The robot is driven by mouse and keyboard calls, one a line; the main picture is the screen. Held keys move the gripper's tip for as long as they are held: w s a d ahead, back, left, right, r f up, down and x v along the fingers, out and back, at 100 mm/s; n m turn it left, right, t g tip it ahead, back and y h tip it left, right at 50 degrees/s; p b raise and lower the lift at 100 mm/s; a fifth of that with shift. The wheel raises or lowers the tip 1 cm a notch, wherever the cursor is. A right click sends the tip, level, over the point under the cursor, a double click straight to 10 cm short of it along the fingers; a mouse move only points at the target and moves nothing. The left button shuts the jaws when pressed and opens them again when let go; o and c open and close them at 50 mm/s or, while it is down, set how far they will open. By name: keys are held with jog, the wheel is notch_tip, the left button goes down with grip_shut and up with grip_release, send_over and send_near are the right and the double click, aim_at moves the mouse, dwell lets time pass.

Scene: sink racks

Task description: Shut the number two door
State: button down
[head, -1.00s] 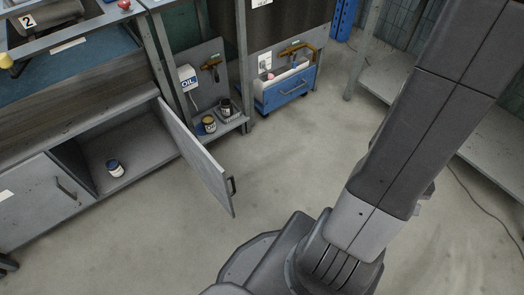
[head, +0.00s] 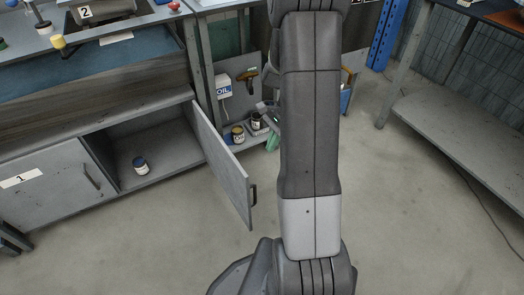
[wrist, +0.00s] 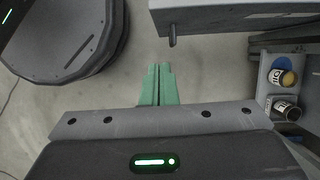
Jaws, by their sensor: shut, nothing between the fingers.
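The open cabinet door (head: 222,165) stands swung out into the room, hinged at the right side of an open compartment (head: 150,160). Its dark handle (head: 254,195) is near the free edge; no number shows on its visible face. In the wrist view the door (wrist: 235,16) is seen from above at the top right, with its handle (wrist: 172,40) pointing down. My gripper (head: 271,143) is mostly hidden behind my arm in the head view, to the right of the door. In the wrist view its green fingers (wrist: 160,72) are together and empty, apart from the handle.
A closed door (head: 45,185) marked 1 is left of the compartment. A low shelf with cans (head: 238,134) is right of the open door. Floor (head: 170,240) in front is clear.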

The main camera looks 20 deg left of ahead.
jog(key=s+a+f+b, duration=0.3)
jog(key=s+a+f, duration=0.1)
jog(key=f, duration=0.3)
jog(key=shift+s+f+b, duration=0.15)
jog(key=shift+s+b, duration=0.15)
jog(key=shift+s, duration=0.4)
jog(key=shift+a, duration=0.1)
